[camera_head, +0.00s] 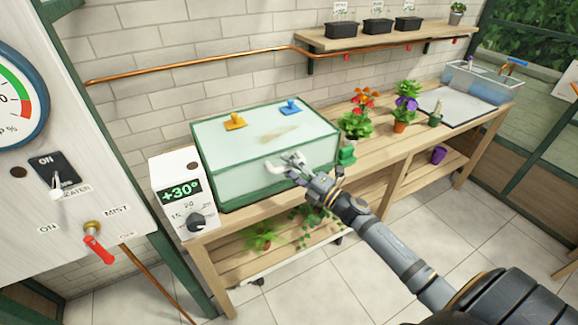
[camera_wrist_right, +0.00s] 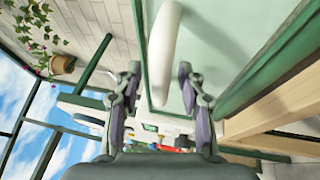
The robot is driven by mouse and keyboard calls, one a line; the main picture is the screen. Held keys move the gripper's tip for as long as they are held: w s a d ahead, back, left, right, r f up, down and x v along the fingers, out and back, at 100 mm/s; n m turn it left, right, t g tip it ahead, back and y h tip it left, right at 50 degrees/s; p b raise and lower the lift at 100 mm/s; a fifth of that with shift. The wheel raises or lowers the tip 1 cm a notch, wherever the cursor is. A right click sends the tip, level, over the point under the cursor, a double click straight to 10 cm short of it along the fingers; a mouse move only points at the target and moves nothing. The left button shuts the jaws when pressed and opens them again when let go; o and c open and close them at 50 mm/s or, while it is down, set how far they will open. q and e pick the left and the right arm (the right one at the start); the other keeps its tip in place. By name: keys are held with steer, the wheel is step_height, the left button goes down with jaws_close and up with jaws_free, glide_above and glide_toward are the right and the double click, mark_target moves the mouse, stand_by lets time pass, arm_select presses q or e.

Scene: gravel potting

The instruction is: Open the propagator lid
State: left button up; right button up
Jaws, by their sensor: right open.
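The propagator (camera_head: 240,190) is a pale glass box with a green frame on the wooden bench. Its lid (camera_head: 255,118) lies flat and closed on top, with an orange knob (camera_head: 235,121) and a blue knob (camera_head: 291,106). A white handle (camera_head: 274,168) shows at the front face. My right gripper (camera_head: 294,172) is at the front of the propagator, beside this handle. In the right wrist view the white handle (camera_wrist_right: 165,45) lies ahead of the open fingers (camera_wrist_right: 160,75), roughly in line with the gap between them; I cannot tell if they touch it. My left gripper is not in view.
A white control box (camera_head: 180,192) reading +30° stands left of the propagator. Potted flowers (camera_head: 363,112) and a small green object (camera_head: 347,156) stand close to its right. A shelf (camera_head: 385,42) with black pots hangs above. The floor in front is clear.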

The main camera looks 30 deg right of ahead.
steer(key=shift+c, duration=0.4)
jaws_close()
